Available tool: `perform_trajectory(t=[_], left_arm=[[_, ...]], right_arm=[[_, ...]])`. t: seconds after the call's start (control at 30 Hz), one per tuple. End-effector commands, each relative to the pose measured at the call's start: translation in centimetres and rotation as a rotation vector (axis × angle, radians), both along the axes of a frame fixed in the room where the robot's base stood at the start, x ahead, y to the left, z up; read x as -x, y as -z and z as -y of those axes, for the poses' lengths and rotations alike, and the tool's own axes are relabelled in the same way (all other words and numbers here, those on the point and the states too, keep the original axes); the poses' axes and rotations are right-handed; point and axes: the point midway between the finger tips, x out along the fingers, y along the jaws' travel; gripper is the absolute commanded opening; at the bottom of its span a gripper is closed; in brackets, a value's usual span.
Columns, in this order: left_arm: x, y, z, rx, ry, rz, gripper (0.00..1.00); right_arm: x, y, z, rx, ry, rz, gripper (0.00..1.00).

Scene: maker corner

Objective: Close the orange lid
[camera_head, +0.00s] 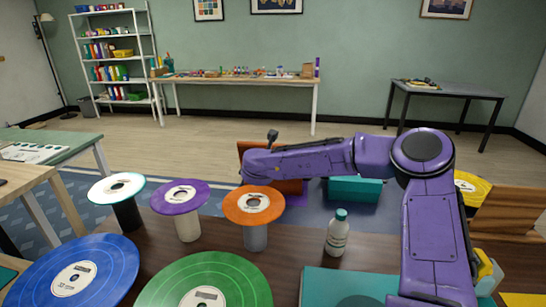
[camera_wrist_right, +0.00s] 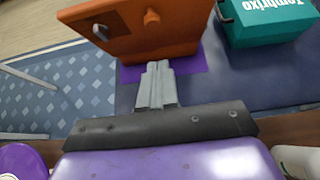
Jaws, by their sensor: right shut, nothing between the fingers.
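My left gripper is in neither view.
A teal box (camera_head: 355,189) stands right of the orange part. Nearer, a dark table carries an orange disc on a spool (camera_head: 254,205), a purple disc (camera_head: 180,196), a white disc (camera_head: 117,187), a white bottle (camera_head: 337,235) and large blue and green discs (camera_head: 205,285).

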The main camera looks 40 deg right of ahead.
Motion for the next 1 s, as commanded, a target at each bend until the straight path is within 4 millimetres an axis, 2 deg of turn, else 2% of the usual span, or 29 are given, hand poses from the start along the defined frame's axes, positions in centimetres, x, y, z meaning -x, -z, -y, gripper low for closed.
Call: perform_trajectory(t=[0.17,0.4,0.83,1.0], left_arm=[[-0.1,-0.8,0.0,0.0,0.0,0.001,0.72],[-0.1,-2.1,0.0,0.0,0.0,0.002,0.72],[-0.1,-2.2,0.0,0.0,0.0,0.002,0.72],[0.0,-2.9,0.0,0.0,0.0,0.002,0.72]], right_arm=[[-2.0,1.9,2.7,0.003,0.001,-0.005,0.0],[-4.1,1.1,5.4,0.003,0.003,-0.002,0.0],[-4.5,1.0,5.9,0.001,0.0,-0.002,0.0],[-4.3,0.5,6.5,-0.013,0.007,-0.011,0.0]])
